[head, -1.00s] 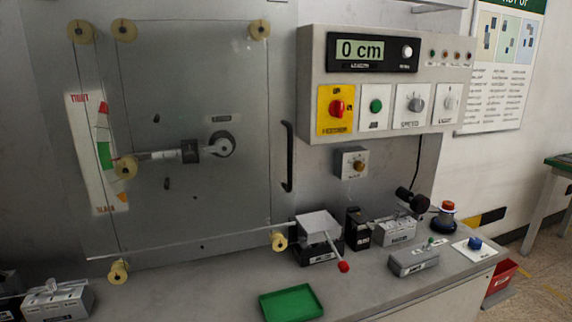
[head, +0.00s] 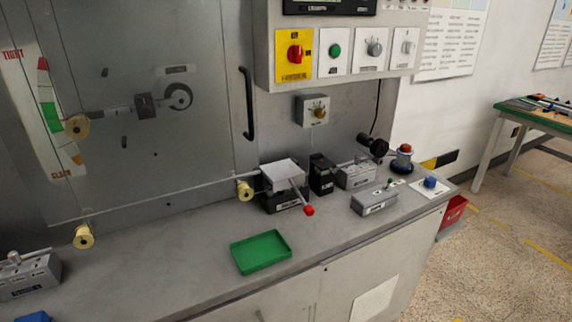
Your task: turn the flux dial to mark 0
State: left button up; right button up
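A small grey box with a brass-coloured knob (head: 319,112) is fixed to the wall panel below the control box. It may be the flux dial, but its label and marks are too small to read. On the control box, a grey speed knob (head: 374,48) and a light knob (head: 406,47) sit on white plates. A red rotary switch (head: 295,53) sits on a yellow plate. Neither of my grippers is in view.
A green tray (head: 261,252) lies on the grey bench. Behind it stand a block with a red-tipped lever (head: 309,210), a black box (head: 322,174) and grey boxes (head: 374,200). A black handle (head: 248,104) is left of the knob box.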

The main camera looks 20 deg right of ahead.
aim_at(319, 113)
jog(key=u, duration=2.05)
jog(key=k, duration=1.1)
jog(key=z, duration=2.15)
